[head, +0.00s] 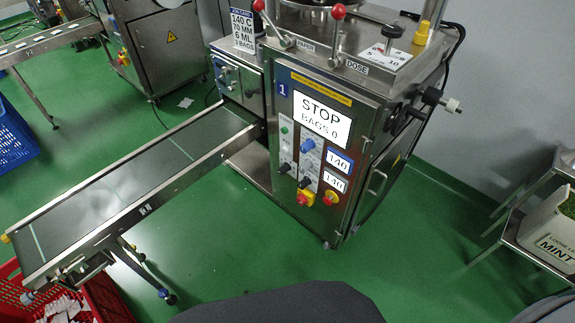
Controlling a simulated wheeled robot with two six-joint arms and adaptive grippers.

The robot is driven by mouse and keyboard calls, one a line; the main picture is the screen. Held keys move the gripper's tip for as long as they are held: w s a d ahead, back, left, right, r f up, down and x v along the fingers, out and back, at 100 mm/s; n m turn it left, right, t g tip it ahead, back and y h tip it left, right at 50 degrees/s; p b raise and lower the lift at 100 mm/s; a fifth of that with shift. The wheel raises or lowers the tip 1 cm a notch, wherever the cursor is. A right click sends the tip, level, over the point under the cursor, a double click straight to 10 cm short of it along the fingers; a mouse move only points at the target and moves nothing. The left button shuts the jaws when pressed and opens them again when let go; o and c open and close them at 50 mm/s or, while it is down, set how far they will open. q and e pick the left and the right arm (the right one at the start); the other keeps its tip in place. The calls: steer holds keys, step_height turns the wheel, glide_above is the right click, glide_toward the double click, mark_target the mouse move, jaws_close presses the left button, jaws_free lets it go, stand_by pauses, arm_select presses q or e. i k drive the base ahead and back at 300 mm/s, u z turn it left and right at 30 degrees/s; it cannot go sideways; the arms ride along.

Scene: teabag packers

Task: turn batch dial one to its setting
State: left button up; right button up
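The packing machine (345,225) stands in the middle, marked with a blue "1" plate (283,89). Its screen (321,119) reads "STOP, BAGS 0". Below it the front panel has a blue knob (307,146), black knobs (304,182) and two displays (340,161) both reading 140. A small unit at its left side bears several small dials or knobs (224,79). A batch card (242,30) on top reads 140 C, 70 MM, 6 ML and a bags line. I cannot tell which control is batch dial one. Neither gripper is in view.
A conveyor (120,187) runs from the machine to the lower left, above a red crate (100,295) of teabags. A black-knobbed dose dial (393,32) and red-balled levers (338,12) are on top. A mint box (550,235) stands on a right-hand rack.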

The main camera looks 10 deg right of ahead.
mark_target(283, 170)
steer(key=z, duration=0.75)
steer(key=i, duration=1.25)
steer(key=u, duration=0.25)
